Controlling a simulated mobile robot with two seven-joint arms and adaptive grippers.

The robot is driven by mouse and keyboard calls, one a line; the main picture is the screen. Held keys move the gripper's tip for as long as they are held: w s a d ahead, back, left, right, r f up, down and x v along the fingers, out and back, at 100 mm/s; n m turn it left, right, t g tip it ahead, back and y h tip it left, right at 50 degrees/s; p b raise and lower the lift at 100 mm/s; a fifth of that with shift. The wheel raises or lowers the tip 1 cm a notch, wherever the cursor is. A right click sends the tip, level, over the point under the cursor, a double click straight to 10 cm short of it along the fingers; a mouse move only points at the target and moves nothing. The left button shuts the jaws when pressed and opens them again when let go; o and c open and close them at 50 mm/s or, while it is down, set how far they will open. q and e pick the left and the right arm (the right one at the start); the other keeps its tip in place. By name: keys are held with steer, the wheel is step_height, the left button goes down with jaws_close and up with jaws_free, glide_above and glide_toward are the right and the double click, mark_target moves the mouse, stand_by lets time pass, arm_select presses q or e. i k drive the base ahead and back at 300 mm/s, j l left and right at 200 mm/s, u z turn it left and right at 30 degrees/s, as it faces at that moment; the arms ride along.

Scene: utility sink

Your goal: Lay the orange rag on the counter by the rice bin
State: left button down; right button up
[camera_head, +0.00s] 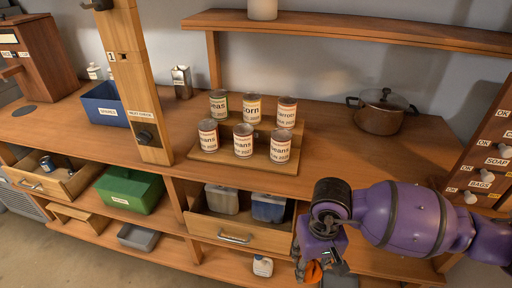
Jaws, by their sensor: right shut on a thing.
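My right gripper (323,270) is low at the right of centre, in front of the lower shelves. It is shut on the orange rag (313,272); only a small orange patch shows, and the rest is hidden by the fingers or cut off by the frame. The wooden counter (335,160) is above and behind the gripper. A tall brown wooden bin (50,58) stands at the counter's far left end and may be the rice bin; its labels are too small to read. My left gripper is not in view.
Several cans stand on a stepped wooden rack (198,156) mid-counter. A lidded pot (380,112) is at the right. A post (135,80) and blue box (101,104) stand at the left. Two drawers, one at left (40,185) and one at centre (225,229), are pulled open.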

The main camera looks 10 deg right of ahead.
mark_target(53, 123)
steer(key=j+u, duration=0.15)
steer(key=u, duration=0.7)
steer(key=i+j+u, duration=0.2)
steer(key=j+u, duration=0.2)
steer(key=i+j+u, duration=0.2)
steer(key=u, duration=0.15)
steer(key=i+j, duration=0.2)
steer(key=i, duration=0.2)
steer(key=i+j+u, duration=0.1)
steer(key=i, duration=0.25)
steer(key=i+j, duration=0.2)
steer(key=i, duration=0.2)
